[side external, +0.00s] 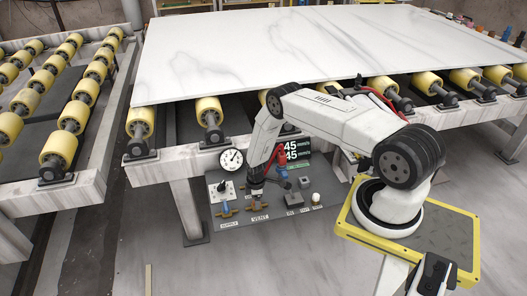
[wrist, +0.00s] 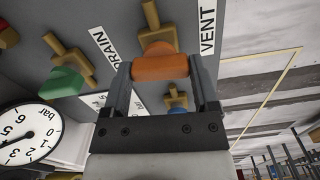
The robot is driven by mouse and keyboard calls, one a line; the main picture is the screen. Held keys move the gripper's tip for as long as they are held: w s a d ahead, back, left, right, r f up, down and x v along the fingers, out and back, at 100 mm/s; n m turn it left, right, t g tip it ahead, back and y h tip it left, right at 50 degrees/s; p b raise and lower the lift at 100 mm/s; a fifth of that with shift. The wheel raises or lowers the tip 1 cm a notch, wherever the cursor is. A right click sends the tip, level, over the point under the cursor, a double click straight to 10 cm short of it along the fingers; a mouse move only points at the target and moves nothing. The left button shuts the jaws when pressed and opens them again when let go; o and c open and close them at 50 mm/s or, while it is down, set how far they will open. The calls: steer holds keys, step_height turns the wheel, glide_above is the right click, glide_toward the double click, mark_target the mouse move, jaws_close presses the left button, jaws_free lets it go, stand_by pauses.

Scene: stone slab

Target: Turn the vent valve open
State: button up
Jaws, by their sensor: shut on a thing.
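The vent valve has an orange handle (wrist: 160,66) on a brass body (wrist: 152,18), beside the white VENT label (wrist: 207,25) in the wrist view. My gripper (wrist: 161,70) is shut on the orange handle, one finger at each end of it. In the side view my gripper (side external: 256,189) reaches down to the panel (side external: 240,221) just above the VENT label (side external: 260,217). There the handle is largely hidden by the gripper, so its angle is hard to tell.
A green-handled valve (wrist: 61,82) by the DRAIN label (wrist: 103,45) sits to the left in the wrist view. A blue-handled valve (side external: 225,207) stands close to my gripper.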

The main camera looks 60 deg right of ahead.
steer(key=m, duration=0.3)
steer(key=shift+m, duration=0.4)
steer(key=m, duration=0.4)
steer(key=shift+m, duration=0.3)
steer(key=m, duration=0.4)
steer(key=shift+m, duration=2.1)
steer(key=o, duration=1.1)
steer(key=shift+r, duration=0.15)
steer(key=shift+r, duration=3.75)
